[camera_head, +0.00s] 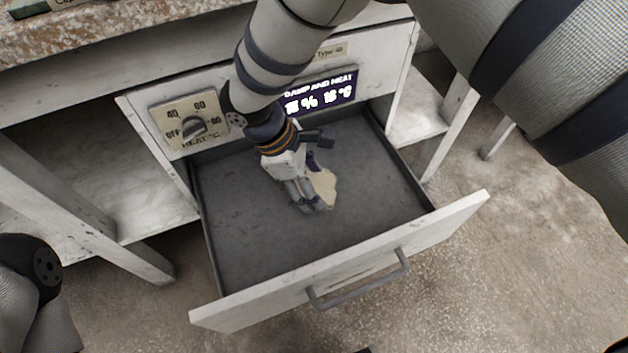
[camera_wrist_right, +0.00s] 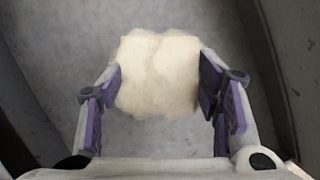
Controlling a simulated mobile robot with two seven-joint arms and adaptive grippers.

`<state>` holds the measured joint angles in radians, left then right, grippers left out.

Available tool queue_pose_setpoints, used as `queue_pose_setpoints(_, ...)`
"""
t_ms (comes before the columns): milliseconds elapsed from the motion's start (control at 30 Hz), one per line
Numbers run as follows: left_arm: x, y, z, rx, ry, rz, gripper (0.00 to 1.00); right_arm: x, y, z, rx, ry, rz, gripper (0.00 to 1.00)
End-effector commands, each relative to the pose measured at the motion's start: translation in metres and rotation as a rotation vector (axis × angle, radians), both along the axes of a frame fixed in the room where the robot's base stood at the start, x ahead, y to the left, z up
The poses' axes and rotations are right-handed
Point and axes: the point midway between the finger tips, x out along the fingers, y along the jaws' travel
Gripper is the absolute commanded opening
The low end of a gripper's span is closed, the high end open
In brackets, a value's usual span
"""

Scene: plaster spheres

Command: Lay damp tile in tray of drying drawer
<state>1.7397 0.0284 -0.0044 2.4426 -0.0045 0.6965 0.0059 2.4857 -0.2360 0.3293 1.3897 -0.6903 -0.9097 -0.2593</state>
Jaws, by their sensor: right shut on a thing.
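The cream, rough-edged tile (camera_head: 324,187) is in the head view inside the open drawer, partly hidden by my right gripper (camera_head: 311,194). In the right wrist view the tile (camera_wrist_right: 158,75) sits between the two purple-padded fingers of the right gripper (camera_wrist_right: 160,95), which is shut on its sides. The grey tray (camera_head: 255,245) of the pulled-out drying drawer lies under it. I cannot tell whether the tile touches the tray floor. My left gripper is out of view; only part of the left arm shows at the lower left.
The drawer's white front panel (camera_head: 345,270) has a grey handle (camera_head: 360,282). A heat dial (camera_head: 193,127) and a lit damp-and-heat display (camera_head: 318,93) are on the cabinet behind. The rest of the tray floor is bare.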

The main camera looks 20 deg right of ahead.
Motion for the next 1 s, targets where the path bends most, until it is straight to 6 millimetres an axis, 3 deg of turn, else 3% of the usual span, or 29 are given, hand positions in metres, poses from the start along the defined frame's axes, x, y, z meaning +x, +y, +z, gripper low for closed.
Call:
queue_pose_setpoints(100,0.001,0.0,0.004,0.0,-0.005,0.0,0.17,0.0,0.0,0.002,-0.001,-0.001,-0.001,0.23)
queue_pose_setpoints(600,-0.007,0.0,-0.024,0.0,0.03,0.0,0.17,-0.001,0.0,-0.056,-0.001,0.003,-0.001,0.23)
queue_pose_setpoints(1000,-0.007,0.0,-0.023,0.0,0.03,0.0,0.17,0.0,0.0,-0.056,-0.001,0.001,-0.001,0.23)
